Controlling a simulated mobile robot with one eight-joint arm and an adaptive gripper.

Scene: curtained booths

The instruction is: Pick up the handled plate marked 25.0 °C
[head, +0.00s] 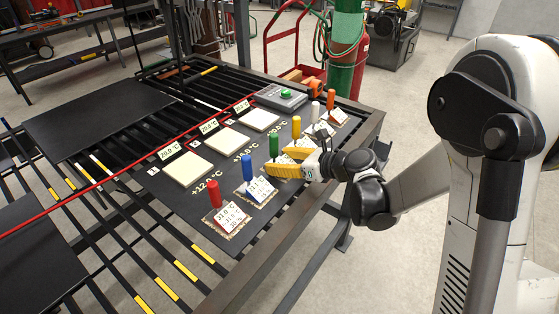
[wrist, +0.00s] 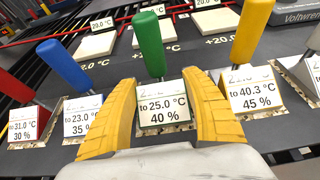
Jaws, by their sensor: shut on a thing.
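The handled plate marked "to 25.0 °C, 40 %" has an upright green handle (wrist: 147,44) and a white label (wrist: 162,111) on a sloped block. Its green handle also shows in the head view (head: 273,146), but its label is hidden there by a finger. My gripper (wrist: 159,80) has yellow ribbed fingers, one on each side of this block, and is shut on it. In the head view my gripper (head: 274,163) reaches in from the right over the dark board. The plate appears still at its place in the row; I cannot tell whether it is lifted.
Close on the left stand a blue-handled plate (head: 249,172) and a red-handled plate (head: 215,195); on the right are yellow (head: 296,127), white (head: 315,111) and orange (head: 331,99) handles. Pale square pads (head: 187,169) lie behind, near a grey device (head: 281,97) with a green button.

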